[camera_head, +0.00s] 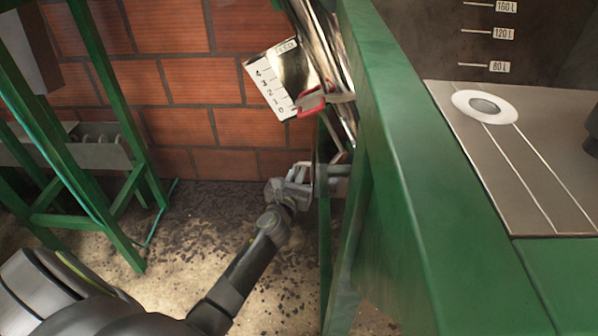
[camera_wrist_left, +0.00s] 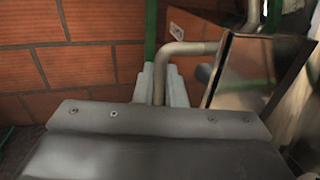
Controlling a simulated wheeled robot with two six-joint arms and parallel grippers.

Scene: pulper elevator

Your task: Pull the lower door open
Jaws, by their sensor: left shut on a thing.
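My left gripper (camera_head: 316,177) reaches in low beside the green machine frame. In the left wrist view its two pale fingers (camera_wrist_left: 162,82) are closed around a bent metal rod handle (camera_wrist_left: 188,48). The rod runs up from between the fingers and bends to the right. A shiny metal panel (camera_wrist_left: 245,72) stands just right of the fingers and looks like the lower door; how the rod joins it is unclear. In the head view the green frame hides most of the door. My right gripper is not identifiable in either view.
A green beam (camera_head: 420,180) fills the middle right. A white scale plate (camera_head: 275,90) and a red-edged part (camera_head: 314,101) sit above my gripper. A brick wall (camera_head: 200,100) stands behind. A green stand (camera_head: 90,190) is at left, with open floor (camera_head: 200,235) between.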

